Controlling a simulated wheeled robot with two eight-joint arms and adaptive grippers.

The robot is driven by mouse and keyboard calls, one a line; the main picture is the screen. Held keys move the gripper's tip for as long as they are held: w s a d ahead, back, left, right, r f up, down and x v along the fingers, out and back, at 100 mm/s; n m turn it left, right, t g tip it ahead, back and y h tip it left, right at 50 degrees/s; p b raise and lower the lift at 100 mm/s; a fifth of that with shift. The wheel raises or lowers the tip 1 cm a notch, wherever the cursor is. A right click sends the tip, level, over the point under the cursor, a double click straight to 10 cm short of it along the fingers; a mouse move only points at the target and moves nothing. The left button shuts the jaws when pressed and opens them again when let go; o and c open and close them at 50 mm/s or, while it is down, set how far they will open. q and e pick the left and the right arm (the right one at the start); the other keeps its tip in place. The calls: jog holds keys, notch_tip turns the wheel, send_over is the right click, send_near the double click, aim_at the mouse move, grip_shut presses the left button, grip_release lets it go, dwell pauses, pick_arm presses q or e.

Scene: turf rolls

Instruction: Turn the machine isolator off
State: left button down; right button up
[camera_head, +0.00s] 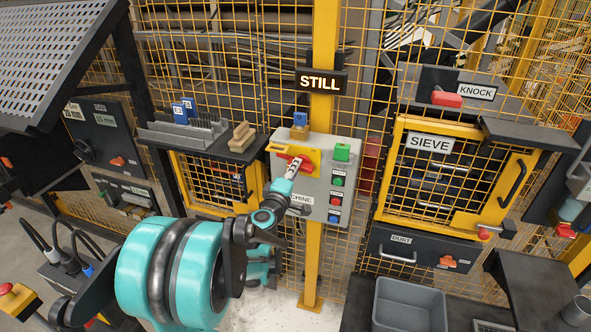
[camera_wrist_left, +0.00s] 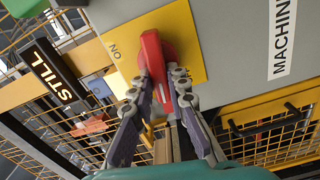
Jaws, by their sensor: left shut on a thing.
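The machine isolator is a red rotary handle (camera_head: 305,161) on a yellow plate (camera_head: 281,148), on the front of a grey box (camera_head: 322,172). In the left wrist view the red handle (camera_wrist_left: 152,55) stands nearly upright in the picture. The letters ON show on the yellow plate (camera_wrist_left: 188,38) to its left. My left gripper (camera_head: 293,169) is at the handle, its two fingers (camera_wrist_left: 166,88) closed on either side of the handle's near end. The fingers and wrist hide part of the handle and plate in the head view. My right gripper is not seen.
The box also carries a green block (camera_head: 342,152) and several push buttons (camera_head: 336,182). A lit STILL sign (camera_head: 321,81) hangs above. A caged SIEVE door (camera_head: 450,175) stands to the right, with a grey bin (camera_head: 410,305) below.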

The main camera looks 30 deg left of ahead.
pick_arm(q)
jog(key=shift+f+n, duration=0.1)
jog(key=shift+n, duration=0.7)
jog(key=c, duration=1.5)
grip_release()
jog(key=shift+s, duration=0.1)
jog(key=v, duration=1.1)
jog(key=shift+s+d, duration=0.15)
jog(key=shift+s, duration=0.25)
